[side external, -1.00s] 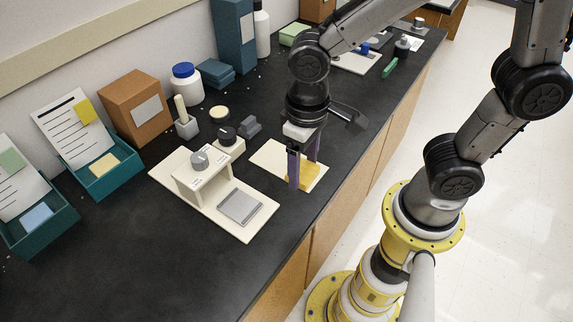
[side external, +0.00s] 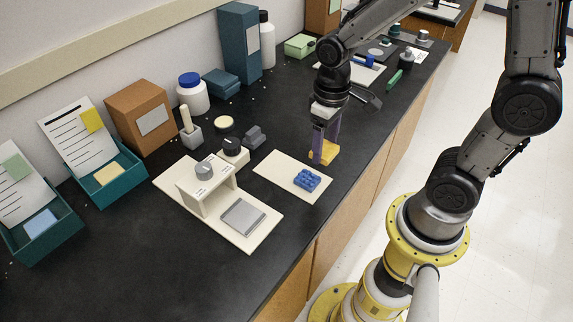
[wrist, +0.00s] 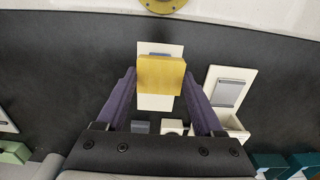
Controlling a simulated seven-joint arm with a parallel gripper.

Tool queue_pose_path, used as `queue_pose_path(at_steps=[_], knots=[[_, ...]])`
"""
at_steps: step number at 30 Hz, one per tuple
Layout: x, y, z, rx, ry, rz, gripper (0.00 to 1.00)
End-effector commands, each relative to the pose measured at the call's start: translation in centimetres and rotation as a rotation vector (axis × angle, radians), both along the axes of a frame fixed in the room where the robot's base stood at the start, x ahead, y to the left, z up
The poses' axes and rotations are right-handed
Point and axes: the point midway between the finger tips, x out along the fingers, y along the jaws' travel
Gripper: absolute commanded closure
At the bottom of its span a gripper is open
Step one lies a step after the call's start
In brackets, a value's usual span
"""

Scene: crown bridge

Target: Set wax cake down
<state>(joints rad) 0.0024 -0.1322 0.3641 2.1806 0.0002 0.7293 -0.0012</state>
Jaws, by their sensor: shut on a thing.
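The wax cake (side external: 325,153) is a yellow block. My gripper (side external: 321,146) is shut on it, with purple fingers on either side. The wrist view shows the cake (wrist: 161,75) between the two fingertips. In the side view, the cake is past the far right end of a cream board (side external: 275,175), seemingly above the black bench; its exact height is unclear. A blue studded piece (side external: 307,180) lies on that board, apart from the cake. In the wrist view the cake hides most of this piece.
A grey block (side external: 255,138), jar (side external: 192,93) and boxes stand behind. A green item (side external: 394,80) lies farther along the bench. Black bench is clear at front left.

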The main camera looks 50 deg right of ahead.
Motion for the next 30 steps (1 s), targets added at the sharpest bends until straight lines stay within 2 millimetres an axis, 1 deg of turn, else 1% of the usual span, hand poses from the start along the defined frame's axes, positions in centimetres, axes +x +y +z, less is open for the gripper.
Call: queue_pose_path(at_steps=[1,9,12,15,18,26,30], knots=[[1.1,0.0,-0.6,0.000,0.003,0.000,0.89],[6.7,0.1,-3.1,0.000,0.002,0.001,0.89],[8.0,0.1,-5.0,0.000,0.006,0.001,0.89],[9.4,0.1,-6.5,0.000,0.004,0.001,0.89],[10.3,0.1,-7.6,0.000,0.002,0.001,0.89],[11.4,0.1,-8.8,0.000,0.000,0.001,0.89],[11.3,0.1,-10.8,0.000,0.004,0.001,0.89]])
